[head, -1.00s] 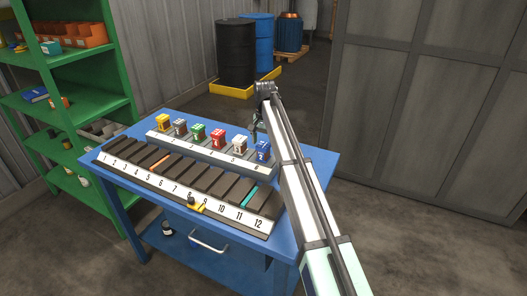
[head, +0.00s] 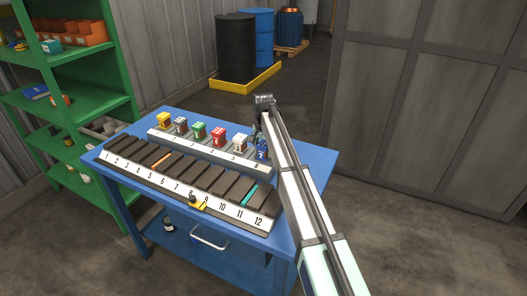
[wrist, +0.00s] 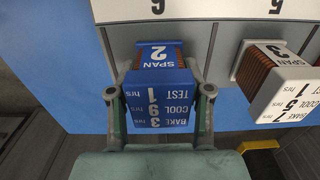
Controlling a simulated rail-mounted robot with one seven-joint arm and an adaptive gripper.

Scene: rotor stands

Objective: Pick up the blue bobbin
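The blue bobbin (head: 262,153) sits at the right end of the small back rack on the blue table, partly hidden by my arm. In the wrist view the blue bobbin (wrist: 158,105) shows white lettering on its front, a "SPAN 2" label and copper winding. My gripper (wrist: 161,92) has one finger on each side of it. The fingers look open around it, with narrow gaps; exact contact is hard to see. In the head view my gripper is mostly hidden behind my arm.
A white bobbin (wrist: 285,90) stands beside it; red (head: 219,137), green (head: 200,130), grey and yellow ones stand further left. A long numbered rack (head: 185,185) of dark slots lies in front. Green shelves (head: 75,110) stand left. The table's right side is bare.

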